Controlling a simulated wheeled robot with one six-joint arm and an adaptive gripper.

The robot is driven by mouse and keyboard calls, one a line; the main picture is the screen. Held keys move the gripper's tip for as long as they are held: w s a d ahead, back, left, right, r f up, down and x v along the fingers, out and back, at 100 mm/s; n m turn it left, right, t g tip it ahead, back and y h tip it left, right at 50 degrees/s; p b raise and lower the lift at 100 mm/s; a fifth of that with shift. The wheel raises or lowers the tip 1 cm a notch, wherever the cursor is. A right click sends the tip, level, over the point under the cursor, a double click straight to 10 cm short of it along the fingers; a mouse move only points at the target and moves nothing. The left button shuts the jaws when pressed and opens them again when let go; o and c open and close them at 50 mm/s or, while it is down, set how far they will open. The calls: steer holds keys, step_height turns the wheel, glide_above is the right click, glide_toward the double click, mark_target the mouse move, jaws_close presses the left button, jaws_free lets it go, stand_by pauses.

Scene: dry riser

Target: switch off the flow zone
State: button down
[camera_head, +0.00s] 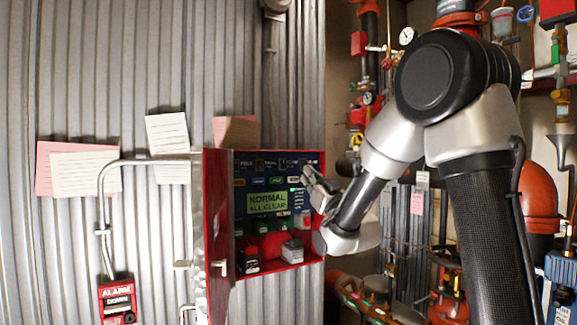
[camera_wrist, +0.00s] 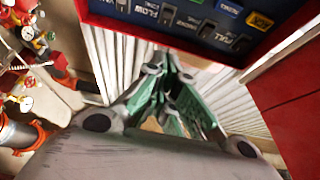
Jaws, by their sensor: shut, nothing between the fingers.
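The red control box (camera_head: 322,235) hangs on the corrugated wall with its door open to the left. Its dark blue panel (camera_head: 240,210) has a green display (camera_head: 267,203) reading "NORMAL ALL CLEAR" and a top row of small labelled switches, blurred in the head view. In the wrist view the panel is upside down at the top; a FLOW label (camera_wrist: 146,9) is legible among small grey switches. Their positions are hard to tell. My gripper (camera_head: 307,176) is shut and empty, in front of the panel's right side; its fingertips (camera_wrist: 172,68) appear apart from the switches.
The open red door (camera_head: 217,240) stands out left of the panel. Paper notes (camera_head: 86,172) are on the wall. Red pipes, valves and gauges (camera_head: 406,36) crowd the right.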

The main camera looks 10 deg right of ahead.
steer(key=shift+w, duration=0.1)
glide_toward(283, 160)
step_height(283, 160, up, 4)
steer(key=w, duration=0.1)
steer(key=w+a, duration=0.1)
steer(key=w, duration=0.2)
steer(key=shift+w+a+f, duration=0.15)
steer(key=shift+w+f, duration=0.15)
steer(key=shift+w, duration=0.05)
steer(key=shift+w+a+f, duration=0.1)
steer(key=shift+w+f, duration=0.2)
steer(key=shift+f, duration=0.1)
steer(key=shift+s, duration=0.1)
